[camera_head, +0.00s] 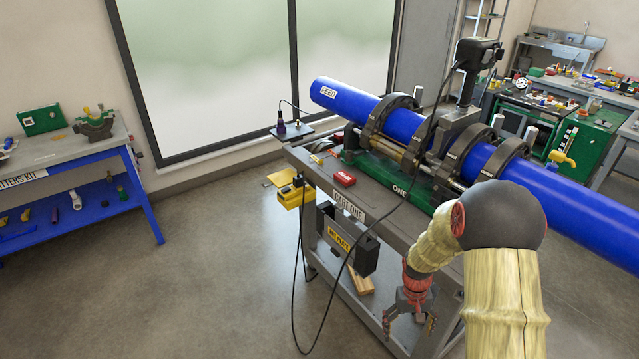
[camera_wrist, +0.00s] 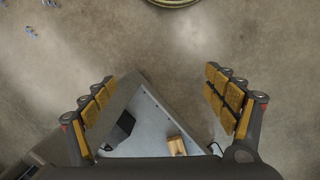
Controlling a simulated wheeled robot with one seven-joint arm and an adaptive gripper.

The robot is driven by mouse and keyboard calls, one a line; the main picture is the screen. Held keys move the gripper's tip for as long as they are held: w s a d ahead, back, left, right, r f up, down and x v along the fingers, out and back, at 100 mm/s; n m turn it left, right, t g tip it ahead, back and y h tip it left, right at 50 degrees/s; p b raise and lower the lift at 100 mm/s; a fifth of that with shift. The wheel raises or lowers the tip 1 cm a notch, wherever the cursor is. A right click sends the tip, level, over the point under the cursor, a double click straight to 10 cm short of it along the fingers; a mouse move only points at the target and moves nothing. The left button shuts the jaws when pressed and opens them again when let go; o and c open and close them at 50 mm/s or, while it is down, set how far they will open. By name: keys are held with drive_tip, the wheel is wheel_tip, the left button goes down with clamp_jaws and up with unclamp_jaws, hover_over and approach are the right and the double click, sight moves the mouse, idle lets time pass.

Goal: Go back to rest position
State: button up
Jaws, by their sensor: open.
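My gripper (camera_head: 408,318) hangs pointing down in front of the cart's near side in the head view, at the end of my bent arm. In the wrist view my gripper (camera_wrist: 160,103) has its two padded fingers spread wide with nothing between them. Below it the wrist view shows the cart's lower shelf (camera_wrist: 150,125) and the bare floor. The cart (camera_head: 350,205), labelled CART ONE, stands behind my gripper in the head view. I cannot tell from these views how far apart the gripper and the cart are.
Blue pipe (camera_head: 400,122) lies clamped on the cart and extends right behind my arm. A black cable (camera_head: 330,342) hangs in front of the cart. A wooden block (camera_wrist: 177,146) lies on the lower shelf. Open floor (camera_head: 190,280) lies left, towards a blue bench (camera_head: 140,190).

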drive_tip(key=s+a+r+t, duration=0.2)
drive_tip(key=s+r, duration=0.5)
drive_tip(key=r, duration=0.5)
drive_tip(key=s+a+r+t, duration=0.3)
drive_tip(key=s+r, duration=0.4)
drive_tip(key=r, duration=0.6)
drive_tip(key=s+a+r+t, duration=0.2)
drive_tip(key=s+r, duration=0.5)
drive_tip(key=r, duration=0.6)
drive_tip(key=shift+s+a+t+y, duration=0.15)
drive_tip(key=shift+s+t+y, duration=0.15)
